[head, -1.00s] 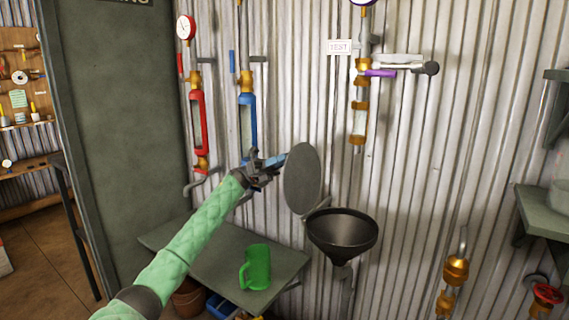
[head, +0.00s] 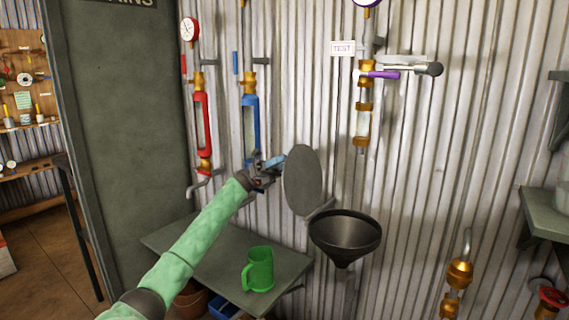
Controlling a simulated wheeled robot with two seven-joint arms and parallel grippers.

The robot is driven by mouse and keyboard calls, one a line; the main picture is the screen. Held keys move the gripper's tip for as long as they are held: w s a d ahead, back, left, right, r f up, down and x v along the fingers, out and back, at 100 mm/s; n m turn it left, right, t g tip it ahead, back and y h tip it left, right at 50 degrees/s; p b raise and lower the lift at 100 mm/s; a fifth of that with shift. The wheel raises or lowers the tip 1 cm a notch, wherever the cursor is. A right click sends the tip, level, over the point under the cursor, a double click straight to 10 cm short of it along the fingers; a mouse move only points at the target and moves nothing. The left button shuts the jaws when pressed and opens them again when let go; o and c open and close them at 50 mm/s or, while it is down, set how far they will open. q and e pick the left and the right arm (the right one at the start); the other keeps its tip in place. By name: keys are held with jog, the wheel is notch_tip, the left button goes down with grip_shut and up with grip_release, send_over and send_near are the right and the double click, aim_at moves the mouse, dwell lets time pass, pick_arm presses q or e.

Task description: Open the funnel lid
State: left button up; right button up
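The funnel (head: 345,236) is a dark cone fixed at the corrugated wall, its mouth uncovered. Its lid (head: 303,181) is a dark grey round disc that stands upright at the funnel's left rim, swung open. My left gripper (head: 273,167) is just left of the lid, near its left edge. A small gap seems to lie between the fingers and the lid, though contact is hard to judge. The fingers are small and partly overlapped, so I cannot tell whether they are open or shut. My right gripper is not in view.
A green mug (head: 258,269) stands on the grey table (head: 205,249) below my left arm. Red (head: 203,130) and blue (head: 250,120) framed sight tubes run down the wall behind the gripper. A purple-handled valve (head: 381,74) is above the funnel. A shelf (head: 546,214) is at the right.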

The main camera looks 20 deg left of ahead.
pick_arm(q)
jog(key=v, duration=0.8)
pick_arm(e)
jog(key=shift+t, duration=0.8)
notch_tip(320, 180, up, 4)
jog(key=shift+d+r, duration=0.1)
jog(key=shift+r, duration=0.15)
pick_arm(q)
jog(key=shift+d, duration=0.1)
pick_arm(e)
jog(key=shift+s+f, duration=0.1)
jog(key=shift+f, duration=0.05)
